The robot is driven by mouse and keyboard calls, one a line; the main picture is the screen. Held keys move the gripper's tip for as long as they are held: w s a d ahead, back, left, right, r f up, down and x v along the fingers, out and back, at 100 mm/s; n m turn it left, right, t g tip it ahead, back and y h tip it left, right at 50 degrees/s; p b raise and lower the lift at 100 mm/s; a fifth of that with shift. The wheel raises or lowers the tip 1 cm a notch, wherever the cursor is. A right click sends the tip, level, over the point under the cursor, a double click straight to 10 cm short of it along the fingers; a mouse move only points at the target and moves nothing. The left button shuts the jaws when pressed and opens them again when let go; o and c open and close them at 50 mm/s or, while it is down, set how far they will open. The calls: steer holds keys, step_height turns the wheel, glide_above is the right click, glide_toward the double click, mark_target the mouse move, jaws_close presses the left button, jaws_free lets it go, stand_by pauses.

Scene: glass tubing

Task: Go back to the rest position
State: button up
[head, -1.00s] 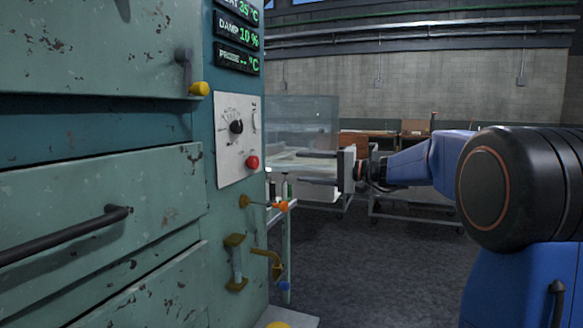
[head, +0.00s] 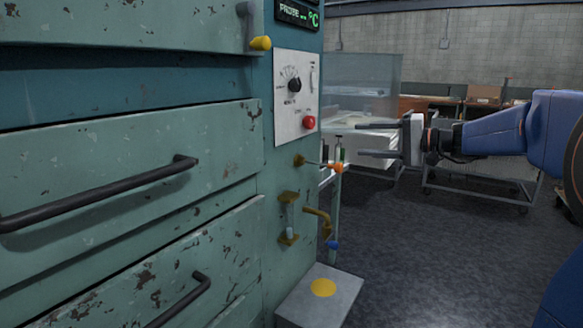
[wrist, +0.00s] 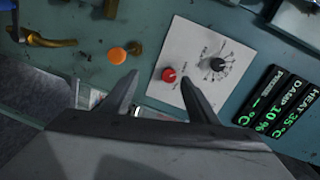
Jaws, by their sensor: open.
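My gripper (head: 378,141) is open and empty in the head view, held out level to the right of the green cabinet (head: 130,160), with its fingers pointing left. Free air shows between the fingers. In the wrist view my gripper (wrist: 158,92) shows two spread dark fingers with the cabinet's side beyond them. The white control plate (head: 296,95) carries a black knob (head: 295,85) and a red button (head: 309,122). In the wrist view the red button (wrist: 169,75) appears between the fingertips, and the black knob (wrist: 218,64) is to their right.
An orange-tipped lever (head: 335,168), a brass valve handle (head: 318,215) and a blue knob (head: 333,244) stick out from the cabinet. A grey box with a yellow disc (head: 322,287) stands low beside it. Carts (head: 480,180) stand behind my arm. The floor (head: 420,260) is clear.

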steer(key=s+a+f+n+g+h, duration=0.1)
steer(key=s+a+f+g+h, duration=0.2)
steer(key=s+f, duration=0.55)
steer(key=s+a+f+n+g+h, duration=0.1)
steer(key=s+a+f+h, duration=0.4)
steer(key=s, duration=0.7)
steer(key=s+d+f+n+h, duration=0.1)
steer(key=s+d+f+h, duration=0.2)
steer(key=s+d+f, duration=0.2)
steer(key=s+d+f+n+h, duration=0.1)
steer(key=s+d+f+h, duration=0.2)
steer(key=s+f, duration=0.8)
steer(key=s+d, duration=0.2)
steer(key=s, duration=0.1)
steer(key=shift+d+g, duration=0.15)
steer(key=shift+g, duration=0.15)
steer(key=shift+c, duration=0.2)
